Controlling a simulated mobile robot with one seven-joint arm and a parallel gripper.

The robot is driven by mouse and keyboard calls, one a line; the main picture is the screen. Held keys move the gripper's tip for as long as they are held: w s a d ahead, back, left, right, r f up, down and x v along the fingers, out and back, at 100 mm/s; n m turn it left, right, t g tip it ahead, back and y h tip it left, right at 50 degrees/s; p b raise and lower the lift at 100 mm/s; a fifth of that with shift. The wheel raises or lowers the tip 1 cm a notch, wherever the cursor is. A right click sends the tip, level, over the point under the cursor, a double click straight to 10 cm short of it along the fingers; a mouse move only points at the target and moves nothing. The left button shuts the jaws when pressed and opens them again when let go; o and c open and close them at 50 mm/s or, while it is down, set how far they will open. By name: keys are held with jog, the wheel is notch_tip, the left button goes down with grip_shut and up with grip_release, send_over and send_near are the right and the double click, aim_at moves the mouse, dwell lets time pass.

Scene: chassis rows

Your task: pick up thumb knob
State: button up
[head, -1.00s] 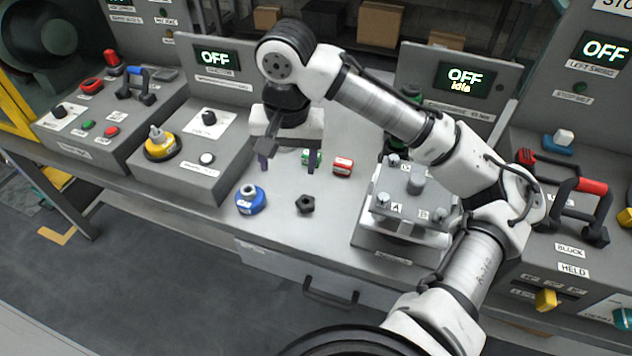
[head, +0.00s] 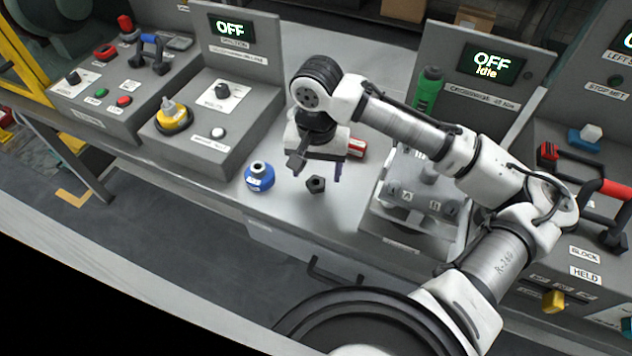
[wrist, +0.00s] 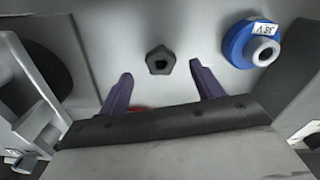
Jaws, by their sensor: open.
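The thumb knob (head: 316,184) is a small black five-sided piece with a hole in its middle, lying on the grey bench top. My gripper (head: 315,171) is open and empty, pointing down just behind the knob in the head view. In the wrist view the knob (wrist: 160,60) lies between and slightly beyond the tips of the two purple fingers (wrist: 161,70). The knob appears apart from both fingers; the height gap is hard to tell.
A blue round part (head: 260,177) stands left of the knob. A red block (head: 356,148) lies behind my gripper, partly hidden. A grey fixture (head: 410,212) stands to the right, and a grey control box (head: 200,140) to the left. The bench front by the knob is clear.

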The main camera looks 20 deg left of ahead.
jog(key=shift+s+f, duration=0.2)
jog(key=shift+f, duration=1.7)
jog(key=c, duration=1)
jog(key=shift+o, duration=0.2)
jog(key=shift+r, duration=0.15)
